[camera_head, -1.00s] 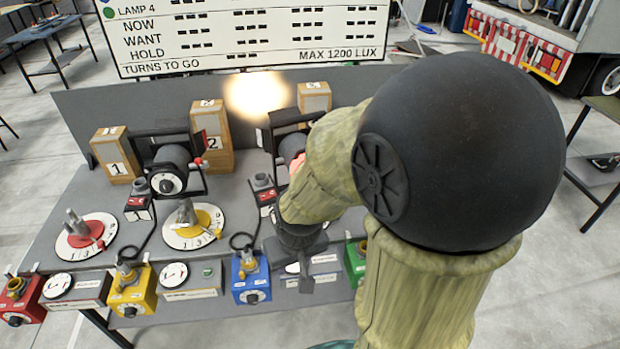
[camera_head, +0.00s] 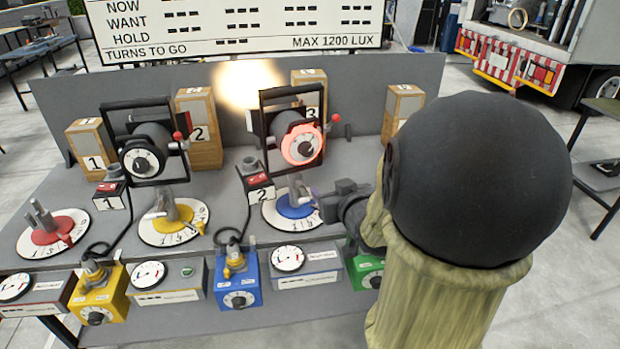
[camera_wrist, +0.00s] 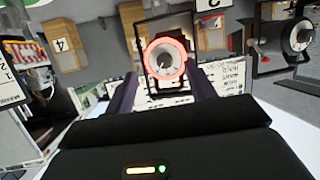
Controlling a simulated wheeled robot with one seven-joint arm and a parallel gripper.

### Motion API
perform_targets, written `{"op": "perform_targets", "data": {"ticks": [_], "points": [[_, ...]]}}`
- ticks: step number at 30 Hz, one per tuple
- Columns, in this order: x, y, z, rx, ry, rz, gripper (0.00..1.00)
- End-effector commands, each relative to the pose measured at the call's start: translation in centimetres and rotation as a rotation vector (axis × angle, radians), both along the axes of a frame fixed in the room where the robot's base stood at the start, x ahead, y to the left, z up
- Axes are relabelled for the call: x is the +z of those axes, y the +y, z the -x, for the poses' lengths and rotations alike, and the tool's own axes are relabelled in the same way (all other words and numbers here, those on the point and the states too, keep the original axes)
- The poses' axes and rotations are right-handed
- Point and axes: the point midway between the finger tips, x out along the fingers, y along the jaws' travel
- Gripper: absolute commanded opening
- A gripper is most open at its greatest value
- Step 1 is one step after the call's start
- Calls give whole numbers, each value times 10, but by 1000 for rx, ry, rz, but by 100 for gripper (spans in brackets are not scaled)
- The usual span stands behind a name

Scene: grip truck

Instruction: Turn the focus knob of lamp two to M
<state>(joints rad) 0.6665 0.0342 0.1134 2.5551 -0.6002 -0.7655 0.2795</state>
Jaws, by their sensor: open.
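Lamp two (camera_head: 288,124) is a black lamp in a square yoke, behind the plate marked 2 (camera_head: 262,195). Its focus knob (camera_head: 302,146) is a white dial with a dark centre and a glowing red-orange ring, facing the front. In the wrist view the knob (camera_wrist: 166,60) sits between the fingers, farther off. My gripper (camera_wrist: 166,88) is open and empty, with a dark finger on each side, apart from the knob. In the head view my gripper (camera_head: 335,200) is small and dark, below and right of the knob, near the blue dial. The letters on the knob are too small to read.
Lamp one (camera_head: 142,150) stands to the left. Numbered wooden blocks (camera_head: 195,125) stand behind the lamps. The blue dial (camera_head: 296,202), yellow dial (camera_head: 172,218) and red dial (camera_head: 50,232) lie in front, with coloured boxes (camera_head: 237,282) along the front edge.

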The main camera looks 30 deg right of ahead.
Motion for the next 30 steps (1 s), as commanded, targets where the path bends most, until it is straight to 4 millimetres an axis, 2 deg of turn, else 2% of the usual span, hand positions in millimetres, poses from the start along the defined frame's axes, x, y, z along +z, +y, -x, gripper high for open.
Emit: {"op": "perform_targets", "data": {"ticks": [1,9,23,30], "points": [[-16,-9,2,5,-59,1,55],[-9,-20,15,91,-297,-8,55],[-3,-19,15,105,-320,-12,55],[-1,-20,-4,107,-317,-14,55]]}}
